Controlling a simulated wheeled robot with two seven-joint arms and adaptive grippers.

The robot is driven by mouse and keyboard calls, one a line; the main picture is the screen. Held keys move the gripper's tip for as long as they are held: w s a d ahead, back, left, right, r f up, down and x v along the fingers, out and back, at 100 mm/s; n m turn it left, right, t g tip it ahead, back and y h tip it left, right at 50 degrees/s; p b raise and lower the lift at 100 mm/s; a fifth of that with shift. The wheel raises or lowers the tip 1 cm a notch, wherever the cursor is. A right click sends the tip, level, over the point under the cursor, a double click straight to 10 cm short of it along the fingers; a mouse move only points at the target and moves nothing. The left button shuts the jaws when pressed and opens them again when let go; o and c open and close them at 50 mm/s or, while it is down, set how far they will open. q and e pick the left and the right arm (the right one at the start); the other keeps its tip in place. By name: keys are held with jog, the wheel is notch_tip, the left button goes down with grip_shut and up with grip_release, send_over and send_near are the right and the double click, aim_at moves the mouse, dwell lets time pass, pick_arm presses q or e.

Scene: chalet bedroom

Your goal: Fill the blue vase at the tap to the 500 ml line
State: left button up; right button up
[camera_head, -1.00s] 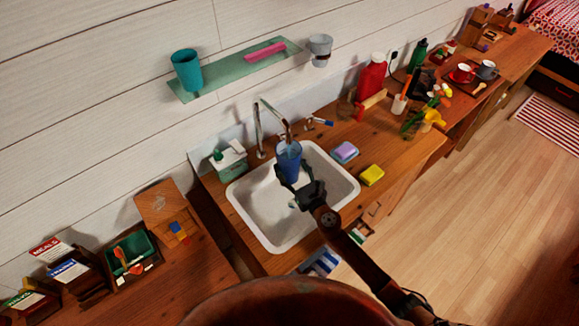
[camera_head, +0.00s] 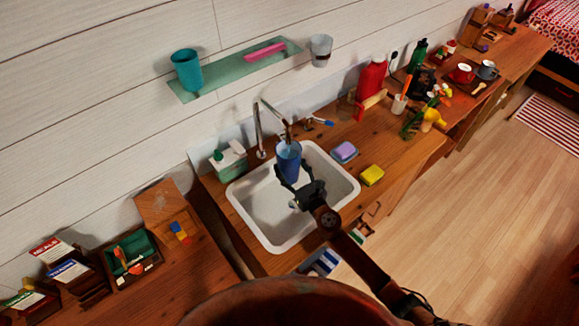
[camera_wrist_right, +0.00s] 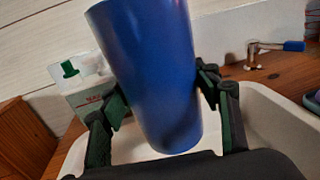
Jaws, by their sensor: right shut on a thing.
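The blue vase (camera_head: 289,163) is held upright above the white sink (camera_head: 241,201), with its mouth under the spout of the tap (camera_head: 259,130). Lighter blue water shows inside its rim in the head view; the level against any line cannot be made out. My right gripper (camera_head: 288,182) is shut around the vase. In the right wrist view the vase (camera_wrist_right: 155,70) stands between the two dark fingers (camera_wrist_right: 165,100), slightly tilted in the picture. The tap's handle with a blue grip (camera_wrist_right: 293,46) shows at the right there. My left gripper is not in view.
A white and green box (camera_head: 229,161) stands left of the sink. A red bottle (camera_head: 372,76) stands farther back. A glass shelf (camera_head: 220,77) with a teal cup (camera_head: 187,70) hangs above.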

jog(key=shift+r, duration=0.15)
jog(key=s+d+b, duration=0.1)
jog(key=s+d, duration=0.6)
jog(key=d, duration=0.1)
jog(key=shift+d, duration=0.2)
dwell(0.6)
